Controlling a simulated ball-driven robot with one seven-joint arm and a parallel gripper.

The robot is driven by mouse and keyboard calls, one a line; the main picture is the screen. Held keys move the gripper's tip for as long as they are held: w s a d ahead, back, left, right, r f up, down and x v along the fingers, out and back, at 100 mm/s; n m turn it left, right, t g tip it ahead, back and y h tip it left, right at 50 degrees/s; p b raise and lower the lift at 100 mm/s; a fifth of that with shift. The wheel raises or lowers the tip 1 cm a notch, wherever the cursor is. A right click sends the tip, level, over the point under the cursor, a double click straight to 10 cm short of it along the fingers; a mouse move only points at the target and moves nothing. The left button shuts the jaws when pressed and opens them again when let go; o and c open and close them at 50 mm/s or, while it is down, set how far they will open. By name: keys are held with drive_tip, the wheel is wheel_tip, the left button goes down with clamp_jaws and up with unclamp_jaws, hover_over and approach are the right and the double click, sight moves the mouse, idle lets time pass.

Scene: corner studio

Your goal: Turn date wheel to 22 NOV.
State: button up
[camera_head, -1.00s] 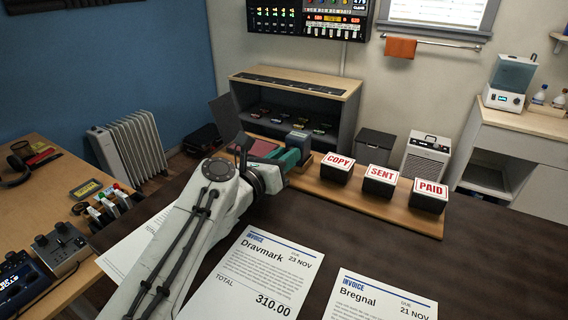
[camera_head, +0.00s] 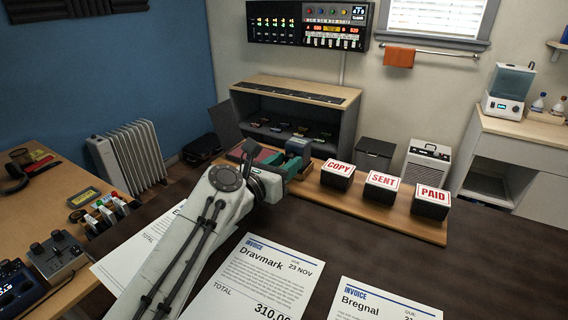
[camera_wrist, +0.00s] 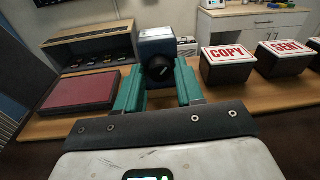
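The date stamp (camera_wrist: 157,42) is a blue-grey block with a round black knob (camera_wrist: 160,68) on the side facing me. It stands at the left end of the wooden stamp board. My gripper (camera_wrist: 160,88) is open, with its teal fingers on either side of the knob in the wrist view. I cannot tell whether they touch it. In the head view my gripper (camera_head: 288,163) partly hides the stamp (camera_head: 298,146). The date on its wheel is not readable.
A dark red ink pad (camera_wrist: 82,91) lies just left of my gripper. COPY (camera_head: 338,175), SENT (camera_head: 381,187) and PAID (camera_head: 432,200) stamps stand to the right on the board (camera_head: 385,217). Invoices for Dravmark (camera_head: 255,283) and Bregnal (camera_head: 380,303) lie in front; another is partly under my arm.

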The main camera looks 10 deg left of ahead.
drive_tip(key=shift+o, duration=1.3)
drive_tip(key=b+v, duration=0.1)
drive_tip(key=v, duration=1)
drive_tip(key=shift+b, duration=0.4)
drive_tip(key=shift+w, duration=0.1)
